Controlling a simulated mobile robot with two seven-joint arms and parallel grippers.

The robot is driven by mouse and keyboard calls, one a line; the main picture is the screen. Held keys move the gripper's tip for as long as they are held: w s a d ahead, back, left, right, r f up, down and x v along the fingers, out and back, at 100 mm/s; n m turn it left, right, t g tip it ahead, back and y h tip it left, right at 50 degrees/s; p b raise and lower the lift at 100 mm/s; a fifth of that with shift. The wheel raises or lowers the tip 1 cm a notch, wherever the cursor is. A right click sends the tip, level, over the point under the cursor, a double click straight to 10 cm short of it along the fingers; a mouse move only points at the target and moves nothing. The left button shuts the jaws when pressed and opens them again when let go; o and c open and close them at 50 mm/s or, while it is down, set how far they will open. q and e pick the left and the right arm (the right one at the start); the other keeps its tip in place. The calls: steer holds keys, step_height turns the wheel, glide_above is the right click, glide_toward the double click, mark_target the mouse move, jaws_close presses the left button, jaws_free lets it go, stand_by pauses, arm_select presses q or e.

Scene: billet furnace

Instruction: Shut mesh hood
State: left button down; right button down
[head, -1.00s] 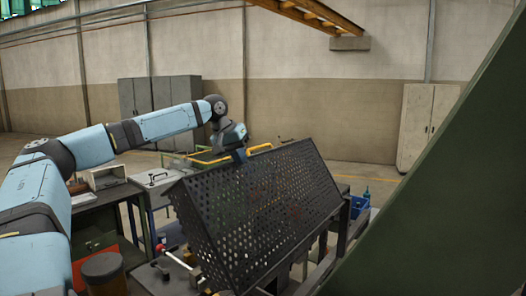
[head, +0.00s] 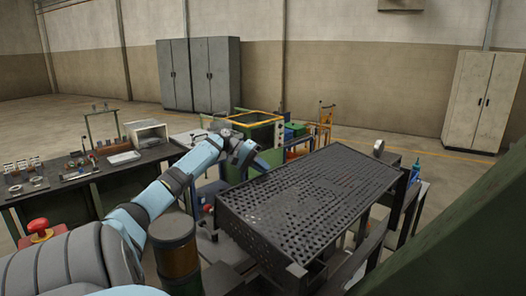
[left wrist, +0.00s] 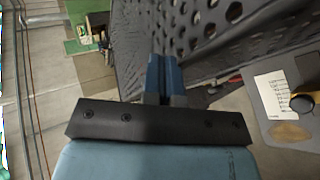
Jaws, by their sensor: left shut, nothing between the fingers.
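The mesh hood (head: 315,195) is a dark perforated metal box in the middle of the head view. Its broad top lies nearly level, with its front side face turned toward me. My left gripper (head: 262,163) is at the hood's far left edge, with its fingers shut and empty. In the left wrist view the blue fingers of my left gripper (left wrist: 165,72) are together beside the perforated mesh hood (left wrist: 215,22). I cannot tell whether they touch it. My right gripper is not in view.
A dark green slanted panel (head: 455,250) fills the lower right. A workbench (head: 75,188) with small parts stands left, near a red button (head: 38,226). A yellow-rimmed green bin (head: 262,128) stands behind the hood. Grey cabinets (head: 200,75) line the back wall.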

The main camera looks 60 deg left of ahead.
mark_target(262, 181)
arm_select(q)
steer(key=shift+h, duration=0.4)
step_height(262, 181, down, 5)
steer(key=shift+f+b, duration=0.1)
steer(key=shift+b, duration=0.3)
steer(key=shift+s+a+f, duration=0.1)
steer(key=shift+f, duration=0.6)
